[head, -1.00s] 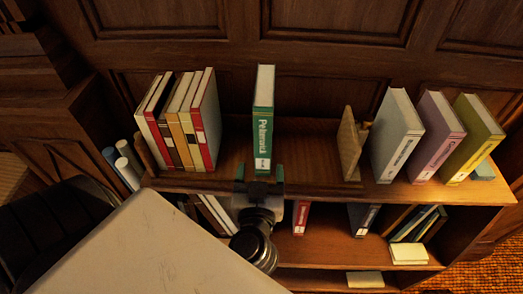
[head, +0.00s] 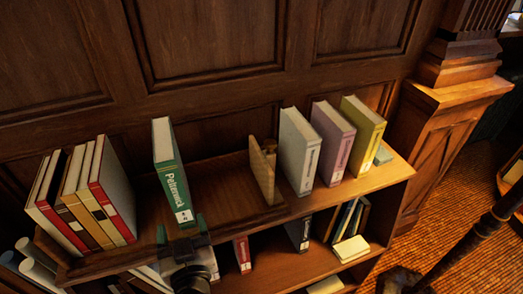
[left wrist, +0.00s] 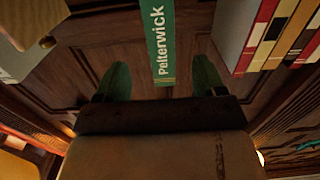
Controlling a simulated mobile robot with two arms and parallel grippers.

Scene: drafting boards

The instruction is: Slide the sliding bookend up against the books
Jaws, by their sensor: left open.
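The sliding bookend, an upright wooden panel (head: 262,170) with a small block behind it, stands on the shelf top beside a white book (head: 298,150), with a gap to its left. A corner of light wood (left wrist: 28,20) at the upper left of the left wrist view looks like it. The green Pelterwick book (head: 170,170) stands alone left of the bookend. A row of books (head: 92,195) stands further left. My left gripper (head: 183,233) is open at the shelf's front edge, before the green book. Its fingers (left wrist: 160,74) flank the spine in the left wrist view, apparently empty.
A pink book (head: 333,142) and a yellow-green book (head: 362,138) stand right of the white one. The shelf top is bare between green book and bookend. The lower shelf (head: 268,255) holds more books. A panelled wall (head: 220,60) rises behind.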

